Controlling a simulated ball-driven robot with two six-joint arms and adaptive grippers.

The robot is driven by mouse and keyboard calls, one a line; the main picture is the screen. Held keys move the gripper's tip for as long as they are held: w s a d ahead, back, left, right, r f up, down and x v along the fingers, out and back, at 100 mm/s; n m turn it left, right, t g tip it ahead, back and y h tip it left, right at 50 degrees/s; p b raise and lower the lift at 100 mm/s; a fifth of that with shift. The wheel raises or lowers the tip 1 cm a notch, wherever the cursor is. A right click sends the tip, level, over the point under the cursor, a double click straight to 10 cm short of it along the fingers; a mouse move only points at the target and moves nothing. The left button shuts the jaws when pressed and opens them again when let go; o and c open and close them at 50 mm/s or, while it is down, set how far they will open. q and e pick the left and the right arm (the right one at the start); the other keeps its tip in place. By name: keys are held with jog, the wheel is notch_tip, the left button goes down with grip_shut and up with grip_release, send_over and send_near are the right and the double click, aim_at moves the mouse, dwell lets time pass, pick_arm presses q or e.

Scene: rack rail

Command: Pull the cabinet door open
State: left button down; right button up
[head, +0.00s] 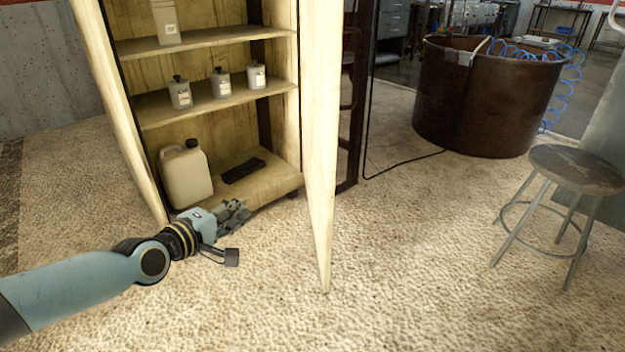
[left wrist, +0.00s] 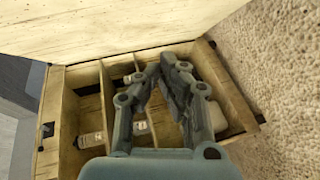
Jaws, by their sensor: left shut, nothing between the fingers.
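The pale yellow cabinet (head: 219,99) stands at the upper left in the head view with its front open and its shelves showing. Its door (head: 320,130) stands swung out to the right side, seen nearly edge-on. In the left wrist view the door's broad face (left wrist: 100,30) fills the top left, and the cabinet frame (left wrist: 52,115) lies below it. My left gripper (head: 243,210) is in front of the cabinet's bottom shelf, apart from the door. It is shut and empty; its fingers also show in the left wrist view (left wrist: 175,75). My right gripper is not in view.
A white jug (head: 185,178) and a dark object (head: 243,170) sit on the bottom shelf, with several small bottles (head: 220,83) above. A rusty round tub (head: 485,100) and a stool (head: 575,172) stand at the right. The floor (head: 410,250) right of the door is clear.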

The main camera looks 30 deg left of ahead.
pick_arm(q)
jog(key=w+d+r+t+h+b, duration=0.2)
jog(key=w+r+t+b, duration=0.1)
jog(key=w+r+b, duration=0.3)
jog(key=b, duration=0.3)
send_near(325, 139)
jog(key=w+a, duration=0.1)
jog(key=a, duration=0.2)
jog(key=shift+m+h, duration=0.3)
jog(key=shift+h, duration=0.1)
jog(key=shift+w+d, duration=1.65)
jog(key=shift+w, duration=0.15)
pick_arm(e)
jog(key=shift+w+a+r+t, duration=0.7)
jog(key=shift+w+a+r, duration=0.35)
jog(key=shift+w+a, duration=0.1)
pick_arm(q)
jog(key=shift+r+p, duration=0.1)
jog(key=shift+p, duration=0.2)
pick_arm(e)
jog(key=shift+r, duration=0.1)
